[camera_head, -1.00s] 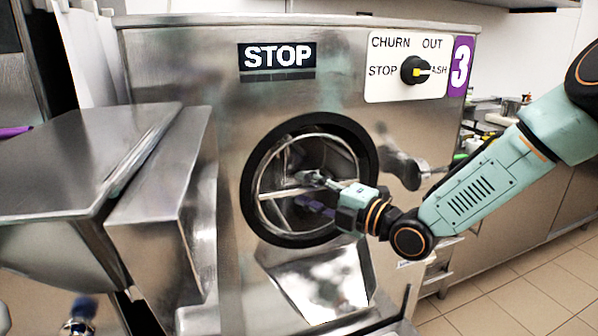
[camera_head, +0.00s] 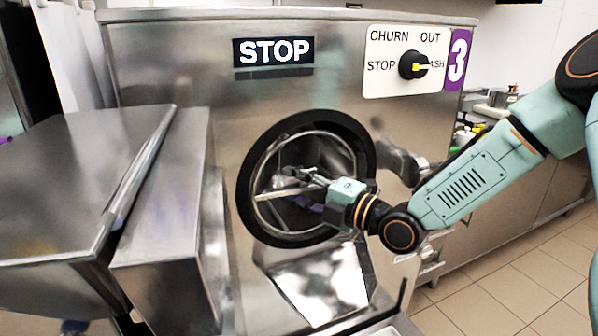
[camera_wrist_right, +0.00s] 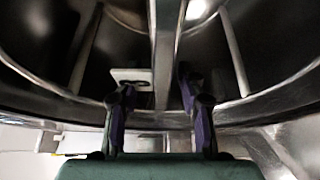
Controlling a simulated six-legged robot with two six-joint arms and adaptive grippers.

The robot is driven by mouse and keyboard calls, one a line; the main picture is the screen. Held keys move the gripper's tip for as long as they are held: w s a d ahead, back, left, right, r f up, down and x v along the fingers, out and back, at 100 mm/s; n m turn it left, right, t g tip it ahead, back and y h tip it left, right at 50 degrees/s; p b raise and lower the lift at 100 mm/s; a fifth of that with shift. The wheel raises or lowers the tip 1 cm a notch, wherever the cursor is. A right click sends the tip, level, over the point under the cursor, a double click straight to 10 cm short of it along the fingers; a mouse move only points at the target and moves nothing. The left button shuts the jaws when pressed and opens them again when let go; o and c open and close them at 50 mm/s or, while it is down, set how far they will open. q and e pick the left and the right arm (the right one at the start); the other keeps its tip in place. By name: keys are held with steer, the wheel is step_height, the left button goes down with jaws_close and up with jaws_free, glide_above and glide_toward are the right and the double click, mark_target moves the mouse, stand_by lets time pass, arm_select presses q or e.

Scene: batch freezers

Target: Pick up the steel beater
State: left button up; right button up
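The steel beater (camera_head: 274,194) sits inside the round, black-rimmed opening (camera_head: 245,190) of the batch freezer (camera_head: 200,70). It shows a bright ring with a crossbar. My right gripper (camera_head: 304,186) reaches into the opening from the right, at the crossbar. In the right wrist view, the two fingers of my right gripper (camera_wrist_right: 155,82) are apart, one on each side of the upright-looking bar of the beater (camera_wrist_right: 166,50). A gap shows between the bar and the fingers; whether the bar is fully between the tips is hard to tell. My left gripper is not in view.
A steel chute (camera_head: 330,285) slopes out below the opening. A steel hopper-like box (camera_head: 75,190) stands close on the left. A dial (camera_head: 413,65) and a STOP display (camera_head: 273,51) are on the front panel. Tiled floor (camera_head: 510,290) is free at the lower right.

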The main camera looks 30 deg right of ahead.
steer(key=shift+d, duration=0.1)
steer(key=c, duration=0.3)
steer(key=shift+w+a+f, duration=0.1)
steer(key=shift+w+a, duration=0.1)
steer(key=shift+a, duration=0.05)
steer(key=c, duration=0.4)
steer(key=shift+s+d, duration=0.15)
jaws_close()
